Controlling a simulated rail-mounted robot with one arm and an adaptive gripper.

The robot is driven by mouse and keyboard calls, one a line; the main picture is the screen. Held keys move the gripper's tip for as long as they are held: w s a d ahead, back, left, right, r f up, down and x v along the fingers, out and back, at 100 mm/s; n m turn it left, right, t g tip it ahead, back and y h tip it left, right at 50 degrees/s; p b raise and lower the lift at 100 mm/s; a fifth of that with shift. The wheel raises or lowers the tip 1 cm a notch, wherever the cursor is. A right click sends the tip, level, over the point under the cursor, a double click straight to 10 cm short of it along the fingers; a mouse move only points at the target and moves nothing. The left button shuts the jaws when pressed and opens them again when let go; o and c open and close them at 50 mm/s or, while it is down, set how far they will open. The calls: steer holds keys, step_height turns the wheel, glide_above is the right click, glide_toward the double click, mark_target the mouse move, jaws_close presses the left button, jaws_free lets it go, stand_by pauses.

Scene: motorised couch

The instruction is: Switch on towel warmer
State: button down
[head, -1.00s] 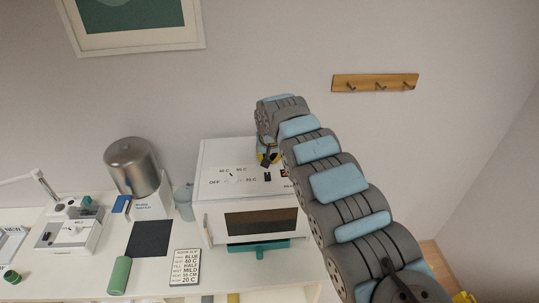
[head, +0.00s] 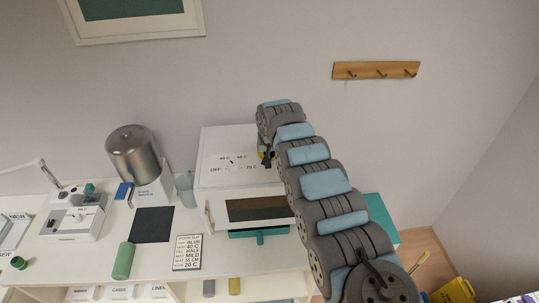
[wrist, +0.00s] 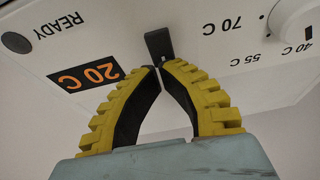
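The towel warmer (head: 211,178) is a white box on the counter with a dark window and a teal handle below it. Its white dial (head: 233,165), marked OFF, 40, 55 and 70 C, also shows in the wrist view (wrist: 295,18). A black switch (wrist: 159,44) stands out from the panel in the wrist view. An orange display (wrist: 86,74) reads 20 C, and the READY lamp (wrist: 16,42) is dark. My gripper (wrist: 158,69) is shut, its fingertips together right at the switch; whether they touch it is unclear. My arm hides the switch in the head view.
A metal dome appliance (head: 133,152) and a clear cup (head: 185,187) stand left of the warmer. A dark mat (head: 152,224), green roll (head: 123,261) and settings card (head: 187,252) lie in front. A hook rail (head: 376,70) hangs on the wall.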

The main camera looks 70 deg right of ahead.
steer(key=shift+f, duration=0.15)
steer(key=shift+w+d+f+b, duration=0.1)
steer(key=shift+w+f+b, duration=0.1)
steer(key=shift+f+b, duration=0.2)
steer(key=shift+s+d, duration=0.1)
steer(key=shift+r+p, duration=0.15)
steer(key=shift+p, duration=0.5)
steer(key=shift+s+a+r+p, duration=0.1)
steer(key=shift+s+a+p, duration=0.2)
steer(key=shift+p, duration=1)
steer(key=shift+s+a+r+p, duration=0.1)
steer(key=shift+a+p, duration=0.3)
steer(key=shift+p, duration=0.9)
